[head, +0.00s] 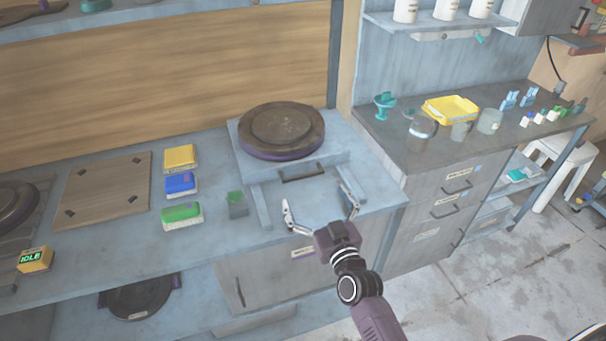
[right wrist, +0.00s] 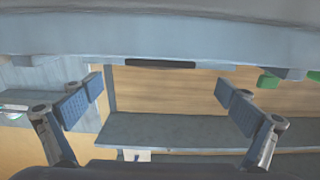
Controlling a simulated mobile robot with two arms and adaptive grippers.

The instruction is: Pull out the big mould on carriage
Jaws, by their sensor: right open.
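The big mould (head: 281,130) is a round dark brown disc with a purplish lower edge. It lies flat on the blue-grey carriage (head: 329,158) at the back of the worktop. The carriage has a dark bar handle (head: 303,173) on its front face, and two rails run forward from under it. My right gripper (head: 317,200) is open and empty in front of the handle, apart from it. In the right wrist view the open fingers (right wrist: 160,92) stand either side of the handle (right wrist: 160,64), which shows beyond them. My left gripper is not in view.
A small grey box with a green top (head: 237,204) stands left of the rails. Yellow, blue and green blocks (head: 181,186) lie further left, beside a square wooden board (head: 104,190). A drawer cabinet (head: 446,205) with a cluttered top stands right.

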